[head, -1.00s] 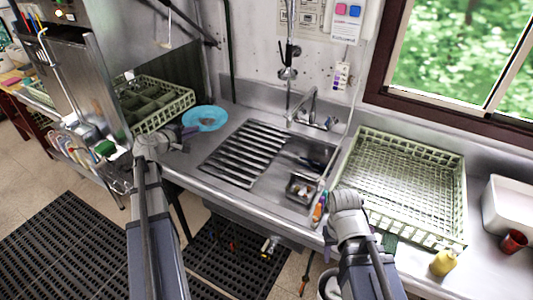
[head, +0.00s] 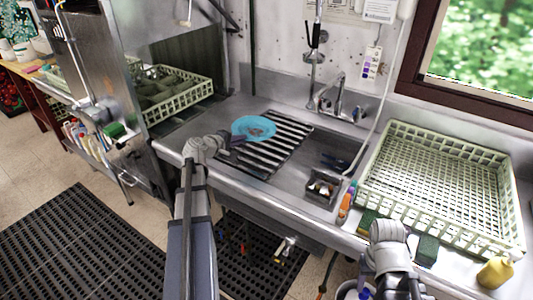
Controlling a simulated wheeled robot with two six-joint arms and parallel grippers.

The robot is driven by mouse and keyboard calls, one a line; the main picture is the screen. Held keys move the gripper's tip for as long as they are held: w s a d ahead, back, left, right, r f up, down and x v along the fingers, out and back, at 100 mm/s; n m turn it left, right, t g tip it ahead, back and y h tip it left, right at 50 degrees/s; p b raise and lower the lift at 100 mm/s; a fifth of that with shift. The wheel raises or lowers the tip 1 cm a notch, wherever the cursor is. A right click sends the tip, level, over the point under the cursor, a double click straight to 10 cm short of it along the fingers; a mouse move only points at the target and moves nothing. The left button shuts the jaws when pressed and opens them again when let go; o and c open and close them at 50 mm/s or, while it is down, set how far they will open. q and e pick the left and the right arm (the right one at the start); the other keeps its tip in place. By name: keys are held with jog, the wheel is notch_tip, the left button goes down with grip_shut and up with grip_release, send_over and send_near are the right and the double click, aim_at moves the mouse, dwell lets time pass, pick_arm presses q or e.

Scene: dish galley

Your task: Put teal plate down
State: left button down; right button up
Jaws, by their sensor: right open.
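The teal plate (head: 254,127) is held over the upper left part of the ribbed drainboard (head: 275,150) beside the sink. My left gripper (head: 236,143) is shut on the plate's near left rim. The plate looks roughly level; I cannot tell whether its underside touches the ribs. A darker patch shows in the middle of the plate. My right gripper (head: 367,268) is low at the counter's front edge, to the right of the sink, largely hidden by its own wrist. It is open and away from the plate.
A pale green rack (head: 440,185) stands on the right counter, with sponges (head: 427,250) and a yellow bottle (head: 495,271) in front. Another rack (head: 180,100) stands at the left. The sink (head: 335,155) holds a small caddy (head: 321,188). A tap (head: 340,95) rises behind.

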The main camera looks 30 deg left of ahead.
pick_arm(q)
notch_tip(320, 180, down, 2)
jog(key=b, duration=0.1)
jog(key=n+y, duration=0.3)
send_over(254, 157)
jog(key=shift+s, duration=0.15)
jog(key=shift+w, duration=0.25)
notch_tip(254, 157, down, 10)
jog(key=b, duration=1)
jog(key=shift+f, duration=0.1)
pick_arm(e)
notch_tip(254, 157, down, 12)
jog(key=shift+f, duration=0.2)
pick_arm(q)
jog(key=c, duration=1.3)
grip_release()
pick_arm(e)
jog(key=shift+r, duration=0.1)
